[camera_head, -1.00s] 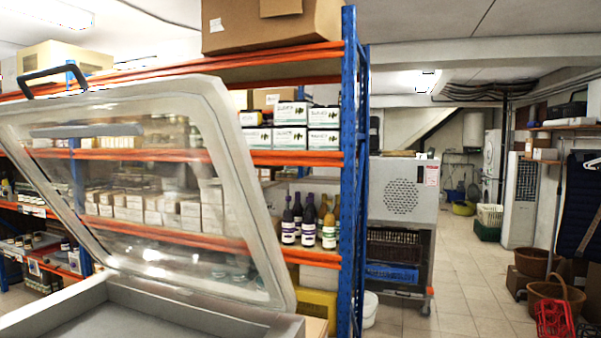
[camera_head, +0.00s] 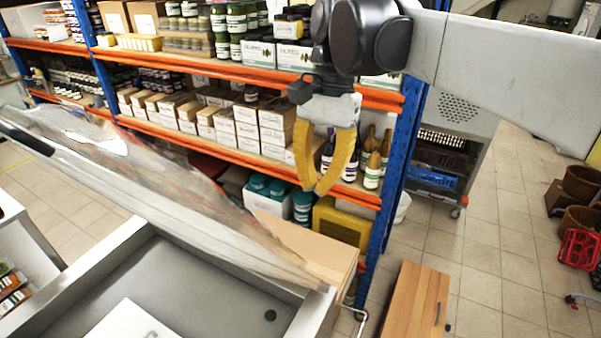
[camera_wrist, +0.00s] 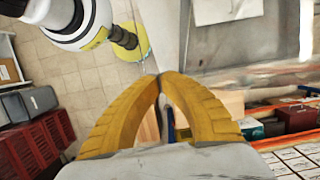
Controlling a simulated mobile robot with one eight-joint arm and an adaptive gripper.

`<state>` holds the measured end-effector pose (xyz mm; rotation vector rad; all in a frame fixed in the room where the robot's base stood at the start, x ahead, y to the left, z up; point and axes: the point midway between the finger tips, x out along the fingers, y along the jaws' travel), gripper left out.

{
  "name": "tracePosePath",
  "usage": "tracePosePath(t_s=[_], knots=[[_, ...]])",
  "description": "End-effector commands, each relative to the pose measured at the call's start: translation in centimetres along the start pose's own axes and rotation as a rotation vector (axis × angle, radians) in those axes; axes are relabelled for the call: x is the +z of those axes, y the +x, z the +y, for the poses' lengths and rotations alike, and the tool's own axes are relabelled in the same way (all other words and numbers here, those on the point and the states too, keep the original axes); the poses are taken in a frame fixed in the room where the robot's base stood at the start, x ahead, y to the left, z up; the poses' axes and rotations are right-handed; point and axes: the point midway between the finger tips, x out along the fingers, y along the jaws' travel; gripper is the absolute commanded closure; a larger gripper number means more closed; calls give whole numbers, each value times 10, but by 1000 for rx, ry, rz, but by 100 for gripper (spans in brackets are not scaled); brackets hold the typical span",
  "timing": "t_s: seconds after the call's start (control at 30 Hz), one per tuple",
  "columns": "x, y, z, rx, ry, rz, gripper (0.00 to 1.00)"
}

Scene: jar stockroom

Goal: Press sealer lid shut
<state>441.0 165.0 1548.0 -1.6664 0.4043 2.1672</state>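The sealer's clear lid (camera_head: 170,185) stands raised and tilted over the sealer in the head view. Its dark handle (camera_head: 25,138) is at the far left, on the lid's raised edge. Below is the sealer's grey open chamber (camera_head: 205,285), with a white plate (camera_head: 130,322) in it. My gripper (camera_head: 314,190) hangs fingers down, right of the lid and apart from the handle. Its yellow fingers meet at the tips in the wrist view (camera_wrist: 158,78), with nothing seen between them. Whether the gripper touches the lid cannot be told.
A blue and orange shelf rack (camera_head: 375,200) with boxes and bottles stands behind the sealer. A cardboard box (camera_head: 310,245) is beside the sealer's right corner. A wooden cabinet (camera_head: 415,305) stands front right.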

Motion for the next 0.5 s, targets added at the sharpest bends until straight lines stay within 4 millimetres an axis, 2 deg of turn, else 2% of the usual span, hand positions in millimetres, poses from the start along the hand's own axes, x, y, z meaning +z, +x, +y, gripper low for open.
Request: tracePosePath(t_s=[0.17, 0.5], knots=[[0, 18, -1, 2, 1, -3, 100], [0, 90, -1, 1, 0, -2, 100]])
